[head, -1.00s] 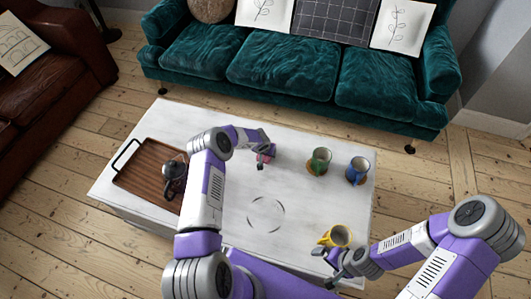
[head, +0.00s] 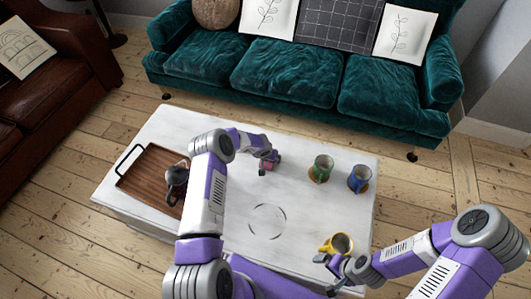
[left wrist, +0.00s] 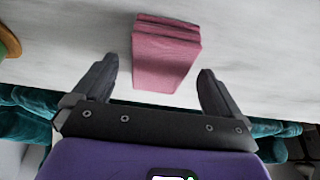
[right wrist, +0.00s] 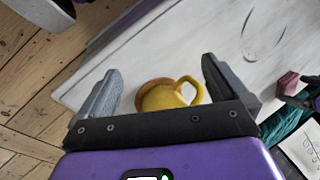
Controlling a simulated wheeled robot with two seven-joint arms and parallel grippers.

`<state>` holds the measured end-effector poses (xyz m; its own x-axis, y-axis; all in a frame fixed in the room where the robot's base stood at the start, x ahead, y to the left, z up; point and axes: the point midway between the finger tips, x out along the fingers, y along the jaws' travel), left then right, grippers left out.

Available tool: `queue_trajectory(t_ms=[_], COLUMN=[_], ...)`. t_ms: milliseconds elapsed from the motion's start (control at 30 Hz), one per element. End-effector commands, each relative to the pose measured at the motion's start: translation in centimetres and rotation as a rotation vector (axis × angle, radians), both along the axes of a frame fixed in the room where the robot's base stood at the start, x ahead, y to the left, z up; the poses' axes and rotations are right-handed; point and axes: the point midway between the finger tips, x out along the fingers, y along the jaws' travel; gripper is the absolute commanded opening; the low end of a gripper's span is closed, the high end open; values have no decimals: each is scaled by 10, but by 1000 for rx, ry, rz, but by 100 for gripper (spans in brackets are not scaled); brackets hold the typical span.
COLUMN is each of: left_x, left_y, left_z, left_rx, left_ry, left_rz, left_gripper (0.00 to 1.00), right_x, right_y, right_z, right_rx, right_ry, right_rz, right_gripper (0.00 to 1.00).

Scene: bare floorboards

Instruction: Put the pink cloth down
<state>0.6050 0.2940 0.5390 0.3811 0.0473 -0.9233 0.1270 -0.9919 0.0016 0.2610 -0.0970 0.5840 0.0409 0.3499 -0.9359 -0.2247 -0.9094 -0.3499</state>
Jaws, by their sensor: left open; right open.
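The pink cloth (head: 264,168) is a small folded stack on the white table, partly hidden by my left gripper (head: 271,160) in the head view. In the left wrist view the cloth (left wrist: 166,55) lies between and just beyond the tips of my left gripper (left wrist: 157,82), with a gap on both sides. That gripper is open. The cloth (right wrist: 288,84) also shows at the right edge of the right wrist view. My right gripper (head: 333,268) is open and empty near the table's front right, with a yellow mug (right wrist: 168,97) in front of its fingers.
On the table (head: 225,255), a green mug (head: 322,168) and a blue mug (head: 358,179) stand right of the cloth. A wooden tray (head: 143,180) with a dark pot (head: 176,178) is at the left. The table's middle is clear. A teal sofa (head: 290,70) stands behind.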

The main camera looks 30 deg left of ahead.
Motion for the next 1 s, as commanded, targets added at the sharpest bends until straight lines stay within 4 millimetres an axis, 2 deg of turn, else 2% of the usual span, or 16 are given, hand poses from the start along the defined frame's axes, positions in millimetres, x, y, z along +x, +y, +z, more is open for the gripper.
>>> queue_trajectory(t_ms=[33,300,500,633,767,1000], left_x=[-4,-25,-36,-43,-69,-162], left_y=[0,-3,-4,-10,-40,-131], left_z=[15,66,88,90,78,58], left_rx=[3,2,-1,-14,-92,-334], left_ry=[-1,-1,1,9,59,185], left_rz=[-2,-1,1,-3,-30,-72], left_gripper=[99,99,99,99,99,99], right_x=[0,0,0,0,0,0], right_y=[0,0,0,0,0,0], right_z=[8,22,25,25,25,25], right_rx=[0,0,0,0,0,0], right_ry=[0,0,0,0,0,0], right_rz=[0,0,0,0,0,0], right_gripper=[100,100,100,100,100,100])
